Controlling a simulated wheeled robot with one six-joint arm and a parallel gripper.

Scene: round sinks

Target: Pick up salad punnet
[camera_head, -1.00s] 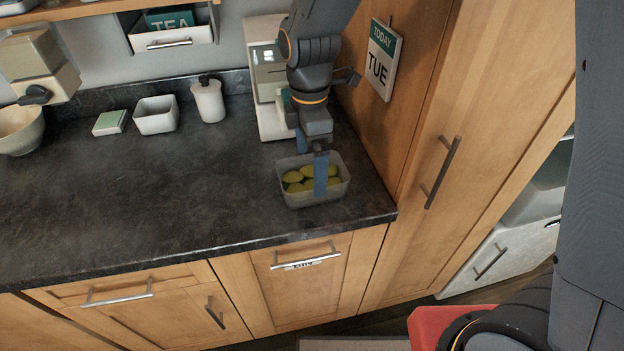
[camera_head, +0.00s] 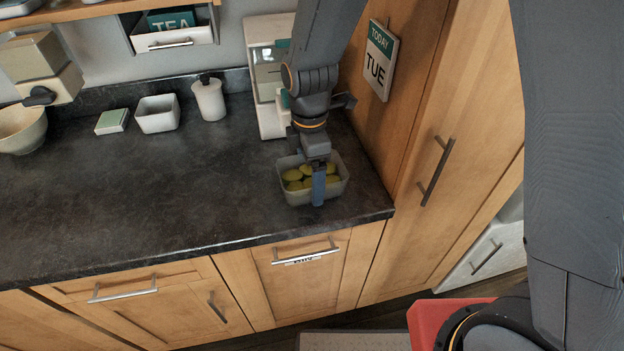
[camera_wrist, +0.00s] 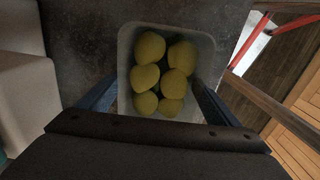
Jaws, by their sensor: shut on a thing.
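A pale, translucent rectangular punnet (camera_head: 296,197) stands on the dark worktop, near its front right corner. It holds several round yellow-green fruits or vegetables, also seen from above in the wrist view inside the punnet (camera_wrist: 203,45). My gripper (camera_head: 314,182) points down over it. One blue finger lies against the punnet's front wall; the other is hidden in the head view. In the wrist view the fingers of my gripper (camera_wrist: 155,95) are on opposite sides of the punnet, shut on its walls. The punnet looks level, and I see no clear gap beneath it.
A white appliance (camera_head: 268,85) stands close behind the punnet. A tall wooden cabinet (camera_head: 440,130) with a calendar (camera_head: 379,60) rises at the right. A white pot (camera_head: 209,99), a small tub (camera_head: 158,114) and a bowl (camera_head: 22,130) stand further left. The worktop's left front is clear.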

